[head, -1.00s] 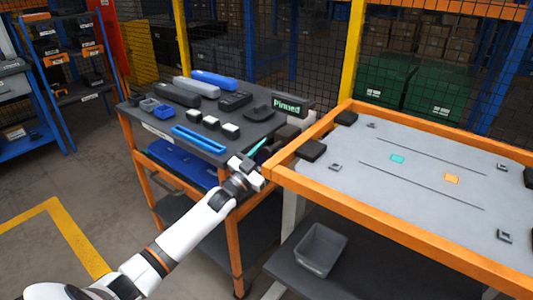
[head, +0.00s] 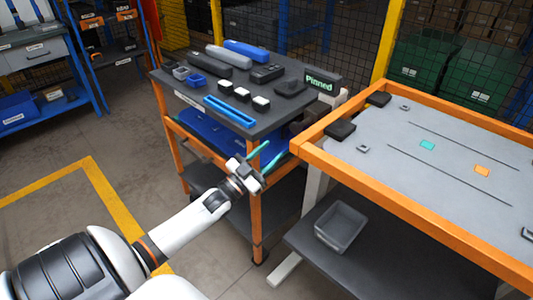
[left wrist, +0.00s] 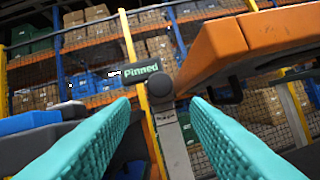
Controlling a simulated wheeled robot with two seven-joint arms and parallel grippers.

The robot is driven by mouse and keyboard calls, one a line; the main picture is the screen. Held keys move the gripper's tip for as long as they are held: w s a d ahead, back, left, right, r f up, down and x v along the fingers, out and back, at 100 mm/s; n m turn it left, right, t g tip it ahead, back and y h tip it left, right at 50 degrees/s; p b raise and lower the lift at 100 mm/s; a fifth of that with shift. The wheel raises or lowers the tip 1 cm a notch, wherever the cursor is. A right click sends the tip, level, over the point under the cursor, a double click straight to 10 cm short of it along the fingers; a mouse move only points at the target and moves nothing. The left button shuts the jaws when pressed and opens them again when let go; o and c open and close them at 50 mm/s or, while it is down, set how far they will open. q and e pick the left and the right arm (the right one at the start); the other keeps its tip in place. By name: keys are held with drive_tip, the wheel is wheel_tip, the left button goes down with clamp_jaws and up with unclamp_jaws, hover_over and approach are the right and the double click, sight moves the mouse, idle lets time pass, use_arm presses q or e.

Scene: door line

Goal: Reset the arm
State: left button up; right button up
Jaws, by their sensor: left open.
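My left arm reaches in from the bottom left of the head view. Its left gripper (head: 266,156) is open, with teal fingers apart and nothing between them. It is in front of the orange-framed cart (head: 258,215), below its dark top and left of the grey table's near corner. In the left wrist view the two teal fingers (left wrist: 161,105) stand wide apart. Between and beyond them show a "Pinned" sign (left wrist: 141,72) and a grey post (left wrist: 173,140). My right gripper is in neither view.
The cart top holds a blue tray (head: 230,111), several small blocks and long cases. The orange-rimmed table (head: 400,222) is at the right, with a grey bin (head: 340,226) on the shelf below. Open floor (head: 120,150) lies left of the cart.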

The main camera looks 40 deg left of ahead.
use_arm(q)
drive_tip(key=shift+s+f, duration=0.15)
drive_tip(key=shift+s, duration=0.15)
drive_tip(key=shift+f, duration=0.1)
drive_tip(key=s+d+f+n+g+y+p, duration=0.1)
drive_tip(key=s+f+g+y, duration=0.2)
drive_tip(key=f, duration=0.8)
drive_tip(key=s+f+n+g+p, duration=0.15)
drive_tip(key=s+f+g, duration=0.3)
drive_tip(key=f, duration=0.65)
drive_tip(key=s+d+f+n+g+y, duration=0.1)
drive_tip(key=s+f+g+y, duration=0.2)
drive_tip(key=f, duration=0.8)
drive_tip(key=s+d+f+g, duration=0.3)
drive_tip(key=s+f, duration=0.3)
drive_tip(key=s, duration=0.5)
drive_tip(key=s+d+f+g+h+p, duration=0.1)
drive_tip(key=s+d+f+g, duration=0.3)
drive_tip(key=s, duration=0.7)
drive_tip(key=s+d+f+g+p, duration=0.1)
drive_tip(key=s+d+f+g, duration=0.2)
drive_tip(key=s+d+f, duration=0.4)
drive_tip(key=s, duration=0.4)
drive_tip(key=shift+s+f+h, duration=0.25)
drive_tip(key=shift+f+h, duration=0.1)
drive_tip(key=shift+h, duration=0.05)
